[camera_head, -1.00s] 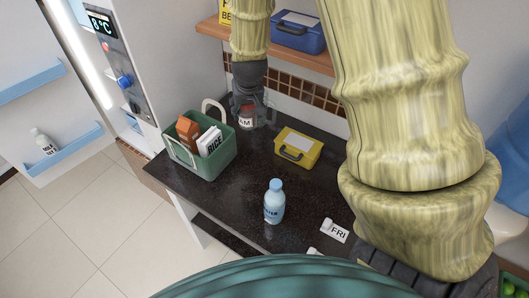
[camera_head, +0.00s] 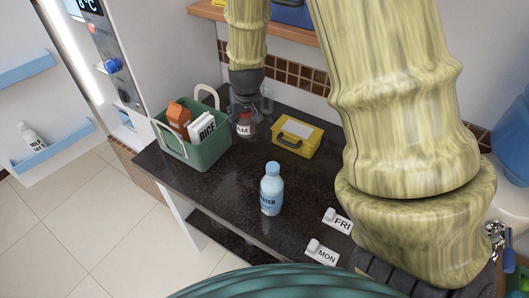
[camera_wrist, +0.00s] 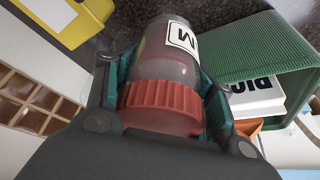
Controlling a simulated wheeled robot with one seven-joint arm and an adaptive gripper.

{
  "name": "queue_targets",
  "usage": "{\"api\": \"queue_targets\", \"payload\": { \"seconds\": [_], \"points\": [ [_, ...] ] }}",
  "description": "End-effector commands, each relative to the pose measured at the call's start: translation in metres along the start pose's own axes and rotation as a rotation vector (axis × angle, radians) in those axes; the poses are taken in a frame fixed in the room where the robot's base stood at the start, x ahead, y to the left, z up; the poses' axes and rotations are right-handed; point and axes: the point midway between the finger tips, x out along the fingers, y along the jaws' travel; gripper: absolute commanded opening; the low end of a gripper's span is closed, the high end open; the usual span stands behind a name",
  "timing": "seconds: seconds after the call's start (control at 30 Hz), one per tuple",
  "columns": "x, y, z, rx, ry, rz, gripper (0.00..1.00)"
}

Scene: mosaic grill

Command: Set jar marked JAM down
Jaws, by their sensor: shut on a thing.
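The JAM jar (camera_head: 244,129) is a clear jar with a red lid and a white label, between the green basket and the yellow box at the back of the counter. In the wrist view the jar (camera_wrist: 180,55) lies between the fingers, its red lid toward my palm. My gripper (camera_head: 246,112) is shut on the jar from above, and the jar looks upright. The jar's base is at or close above the dark counter (camera_head: 225,195); I cannot tell if it touches.
The yellow box (camera_head: 298,138) stands close right. A blue WATER bottle (camera_head: 271,190) and FRI (camera_head: 338,220) and MON (camera_head: 322,252) tags are nearer the front.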

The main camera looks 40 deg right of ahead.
Motion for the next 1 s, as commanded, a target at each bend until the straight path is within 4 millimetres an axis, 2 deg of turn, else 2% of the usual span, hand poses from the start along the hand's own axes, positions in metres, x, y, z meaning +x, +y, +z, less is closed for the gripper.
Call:
{"api": "queue_targets", "payload": {
  "seconds": [0.5, 0.77, 1.0],
  "points": [
    [0.05, 0.0, 0.021, 0.0, -0.002, 0.0, 0.2],
    [0.06, 0.0, 0.025, 0.0, -0.001, 0.0, 0.2],
    [0.08, 0.0, 0.034, 0.0, -0.003, 0.0, 0.2]
  ]
}}
